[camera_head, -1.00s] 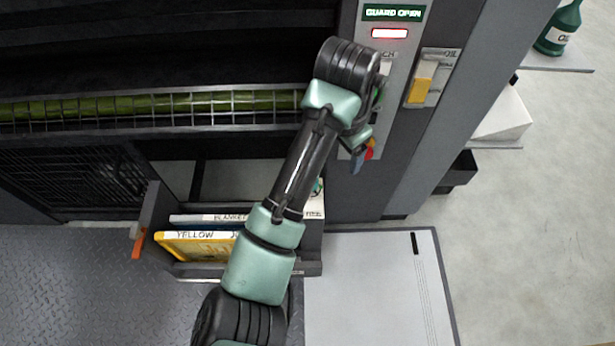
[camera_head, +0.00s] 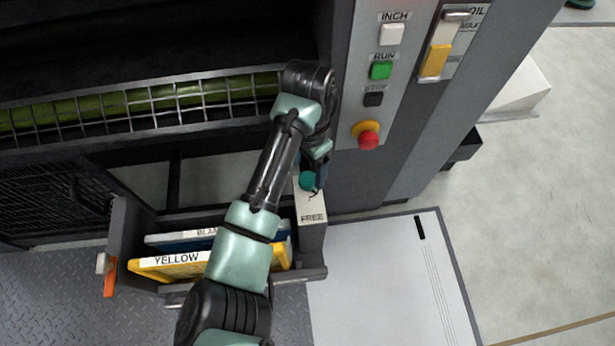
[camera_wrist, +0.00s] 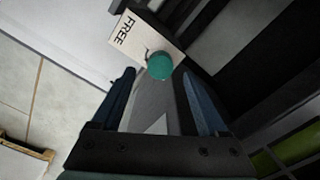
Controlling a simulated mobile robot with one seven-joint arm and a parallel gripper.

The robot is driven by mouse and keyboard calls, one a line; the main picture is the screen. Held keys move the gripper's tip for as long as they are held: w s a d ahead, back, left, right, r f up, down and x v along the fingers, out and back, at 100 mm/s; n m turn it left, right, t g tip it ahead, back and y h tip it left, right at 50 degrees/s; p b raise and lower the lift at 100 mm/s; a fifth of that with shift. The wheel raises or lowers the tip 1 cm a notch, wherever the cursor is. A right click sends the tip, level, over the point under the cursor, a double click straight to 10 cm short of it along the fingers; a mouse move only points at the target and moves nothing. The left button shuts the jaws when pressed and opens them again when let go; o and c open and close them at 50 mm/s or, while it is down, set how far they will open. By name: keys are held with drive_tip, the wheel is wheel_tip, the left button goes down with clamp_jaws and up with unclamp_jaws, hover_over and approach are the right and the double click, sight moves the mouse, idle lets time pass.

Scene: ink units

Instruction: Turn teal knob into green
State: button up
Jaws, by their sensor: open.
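The teal knob (camera_head: 308,181) is a small round knob on a pale plate (camera_head: 312,206) marked FREE, at the right end of the open drawer-like unit. It also shows in the wrist view (camera_wrist: 160,65), just beyond my fingertips. A short dark mark lies beside the knob on the plate. No green zone shows around the knob; my arm hides part of that area in the head view. My gripper (camera_wrist: 159,84) is open, with one blue finger on each side and nothing between them. It points at the knob, apparently without touching it.
A panel to the right carries a white INCH button (camera_head: 392,34), a green RUN button (camera_head: 381,70), a dark STOP button (camera_head: 374,99) and a red emergency knob (camera_head: 368,140). A wire guard (camera_head: 150,103) runs above.

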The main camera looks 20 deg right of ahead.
sight(308, 178)
drive_tip(key=shift+f+b, duration=0.55)
drive_tip(key=shift+f, duration=1.3)
clamp_jaws()
